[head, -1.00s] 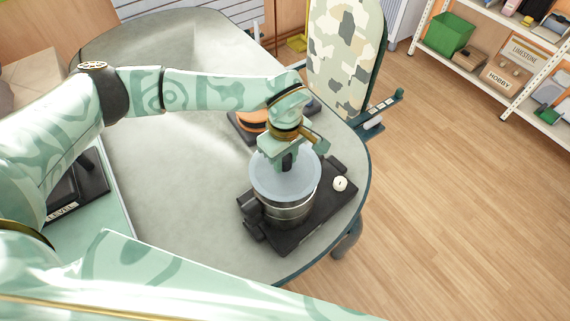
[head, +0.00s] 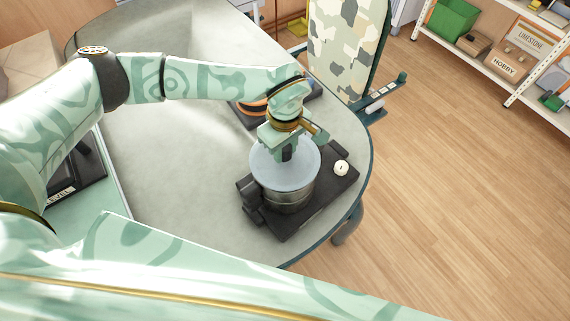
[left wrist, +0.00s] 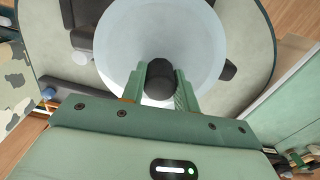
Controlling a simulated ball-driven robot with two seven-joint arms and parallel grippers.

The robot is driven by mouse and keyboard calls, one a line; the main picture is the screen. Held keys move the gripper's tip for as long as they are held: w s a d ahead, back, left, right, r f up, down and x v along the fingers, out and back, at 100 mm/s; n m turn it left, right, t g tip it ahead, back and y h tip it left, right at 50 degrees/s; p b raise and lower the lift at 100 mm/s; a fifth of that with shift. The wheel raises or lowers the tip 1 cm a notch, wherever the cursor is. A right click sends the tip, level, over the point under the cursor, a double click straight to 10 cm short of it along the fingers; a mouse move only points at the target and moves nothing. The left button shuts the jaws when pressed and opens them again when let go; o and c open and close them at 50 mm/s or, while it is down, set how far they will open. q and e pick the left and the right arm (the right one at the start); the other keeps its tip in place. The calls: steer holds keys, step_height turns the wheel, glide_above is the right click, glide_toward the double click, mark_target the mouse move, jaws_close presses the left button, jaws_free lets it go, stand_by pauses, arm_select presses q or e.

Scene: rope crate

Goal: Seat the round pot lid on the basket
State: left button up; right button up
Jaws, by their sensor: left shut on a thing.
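The round pot lid (head: 272,173) is a pale, translucent blue disc with a black knob (left wrist: 160,80). My left gripper (head: 287,152) is shut on the knob, which shows between its fingers in the left wrist view. The basket (head: 291,203) is a round, silvery metal vessel directly beneath the lid in the head view. The lid looks about level and hides the basket's rim and inside. I cannot tell whether the lid touches the rim or hangs slightly above it. My right gripper is in neither view.
The basket stands on a black base (head: 318,205) with a white round knob (head: 341,168), near the rounded edge of the grey table (head: 180,160). A dark tray with an orange item (head: 254,107) lies behind my left forearm. The table's middle is clear.

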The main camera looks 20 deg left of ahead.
arm_select(q)
steer(key=shift+f+b, duration=0.45)
steer(key=shift+f, duration=0.4)
stand_by(1.1)
steer(key=o, duration=1.2)
step_height(320, 180, up, 16)
steer(key=shift+r+p, duration=0.15)
steer(key=shift+p, duration=0.45)
